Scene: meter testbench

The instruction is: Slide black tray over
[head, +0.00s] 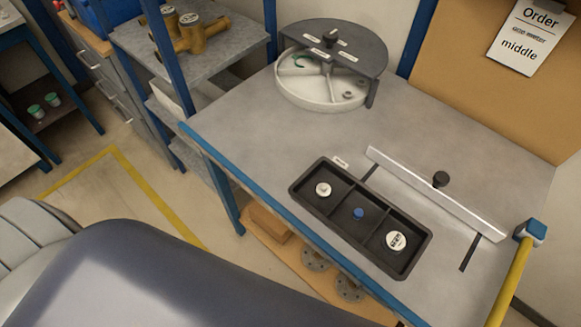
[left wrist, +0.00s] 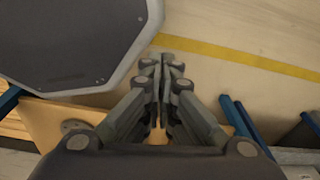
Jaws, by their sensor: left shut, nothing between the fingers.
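The black tray (head: 334,224) lies on the grey workbench near its front edge in the head view. It has three compartments. The left one holds a small white round part (head: 323,189), the middle one a blue cap (head: 358,213), the right one a white-faced meter (head: 396,240). My left gripper (left wrist: 165,62) shows in the left wrist view, fingers together and empty. It points down over the floor, away from the tray. My right gripper is in neither view.
A metal bar (head: 430,190) with a black knob crosses the bench behind the tray, with dark slots near its ends. A round compartment carousel (head: 318,92) stands at the back. A yellow pole (head: 512,278) rises at the right corner. The bench's left middle is clear.

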